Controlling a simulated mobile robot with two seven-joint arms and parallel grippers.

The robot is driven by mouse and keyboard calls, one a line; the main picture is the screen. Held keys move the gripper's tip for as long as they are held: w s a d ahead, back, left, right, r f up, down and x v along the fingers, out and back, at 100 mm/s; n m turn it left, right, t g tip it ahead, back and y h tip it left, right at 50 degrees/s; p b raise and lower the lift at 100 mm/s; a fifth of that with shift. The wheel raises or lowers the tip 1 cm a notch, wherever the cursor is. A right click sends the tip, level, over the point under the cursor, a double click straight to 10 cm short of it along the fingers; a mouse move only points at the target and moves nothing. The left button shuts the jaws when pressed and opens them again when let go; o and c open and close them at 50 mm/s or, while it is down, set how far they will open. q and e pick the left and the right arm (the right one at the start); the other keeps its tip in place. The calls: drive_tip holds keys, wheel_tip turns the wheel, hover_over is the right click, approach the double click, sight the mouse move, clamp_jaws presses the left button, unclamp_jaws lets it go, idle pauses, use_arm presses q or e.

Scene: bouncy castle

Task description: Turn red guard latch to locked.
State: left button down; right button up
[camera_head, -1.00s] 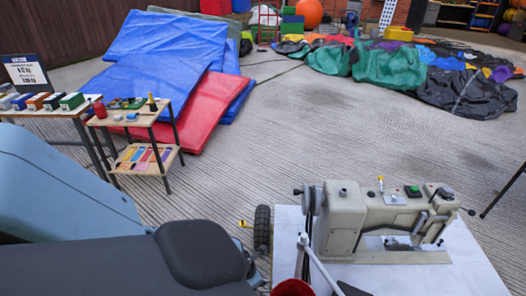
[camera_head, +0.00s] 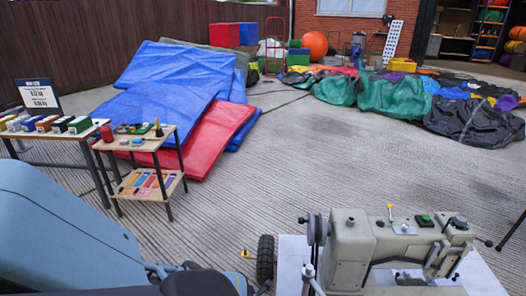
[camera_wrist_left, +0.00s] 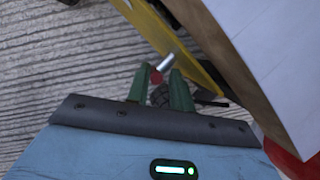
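In the left wrist view, my left gripper (camera_wrist_left: 160,70) shows two green fingers with a gap between them. A short silver rod (camera_wrist_left: 165,63) with a small red part (camera_wrist_left: 157,76) lies at the fingertips. I cannot tell whether the fingers touch it, or whether the red part is the guard latch. A yellow plate (camera_wrist_left: 185,45) runs close beyond the fingers, beside the table edge. In the head view, the beige sewing machine (camera_head: 352,252) stands on a white tabletop (camera_head: 482,275). No red guard latch can be made out there. My right gripper is not in view.
A black wheel (camera_head: 265,260) and a small yellow part (camera_head: 247,254) are left of the machine table. A small wooden stand (camera_head: 160,195) is at left, with blue mats (camera_head: 165,100) and a red mat (camera_head: 215,135) behind. The concrete floor between is clear.

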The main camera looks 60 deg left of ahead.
use_arm(q)
drive_tip(key=shift+w+a+g+h+b, duration=0.15)
drive_tip(key=shift+a+g+h+b, duration=0.1)
drive_tip(key=shift+g+h+b, duration=0.4)
drive_tip(key=shift+w+a+f+n+g+h+b, duration=0.1)
drive_tip(key=shift+n+g+h+b, duration=0.2)
drive_tip(key=shift+b, duration=0.75)
drive_tip(key=shift+h+b, duration=0.25)
drive_tip(key=shift+b, duration=0.2)
drive_tip(key=shift+w+a+r+g+h+b, duration=0.1)
drive_tip(key=shift+r+g+h+b, duration=0.1)
drive_tip(key=shift+g+h+b, duration=0.25)
drive_tip(key=c, duration=1.6)
unclamp_jaws()
drive_tip(key=shift+c, duration=0.2)
drive_tip(key=shift+o, duration=0.5)
